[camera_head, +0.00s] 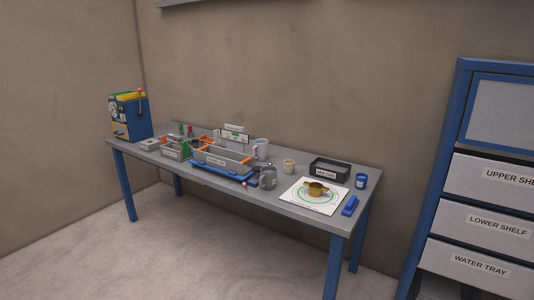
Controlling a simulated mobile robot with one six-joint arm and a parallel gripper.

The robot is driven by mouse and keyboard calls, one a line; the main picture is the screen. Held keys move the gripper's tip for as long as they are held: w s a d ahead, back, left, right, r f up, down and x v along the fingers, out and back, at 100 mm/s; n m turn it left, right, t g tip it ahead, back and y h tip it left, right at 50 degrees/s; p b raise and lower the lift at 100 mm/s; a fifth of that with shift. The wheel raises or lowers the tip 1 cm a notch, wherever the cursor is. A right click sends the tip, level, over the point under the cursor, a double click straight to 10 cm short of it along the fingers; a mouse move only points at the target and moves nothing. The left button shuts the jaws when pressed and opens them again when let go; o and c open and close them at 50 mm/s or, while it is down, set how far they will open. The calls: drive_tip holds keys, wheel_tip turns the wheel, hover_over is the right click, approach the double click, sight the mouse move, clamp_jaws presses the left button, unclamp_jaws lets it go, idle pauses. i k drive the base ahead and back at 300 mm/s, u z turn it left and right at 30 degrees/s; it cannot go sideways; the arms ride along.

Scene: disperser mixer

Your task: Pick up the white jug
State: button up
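A pale, whitish jug (262,150) stands upright on the grey table (286,206), towards the back edge near the middle. Its handle appears to be on the left side. A grey jug (268,179) stands in front of it, closer to the table's front edge. The white jug is small in this view, and its inside cannot be made out. My gripper is not in view.
Left of the jug is a labelled grey tray (224,158) on a blue base. Right are a cream cup (289,166), a black tray (329,168), a brass pot (315,189) on a white mat and a blue cup (361,181). A blue shelf unit (490,190) stands right.

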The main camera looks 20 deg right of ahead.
sight(260, 148)
drive_tip(key=u, duration=0.05)
drive_tip(key=i, duration=1)
drive_tip(key=z, duration=0.05)
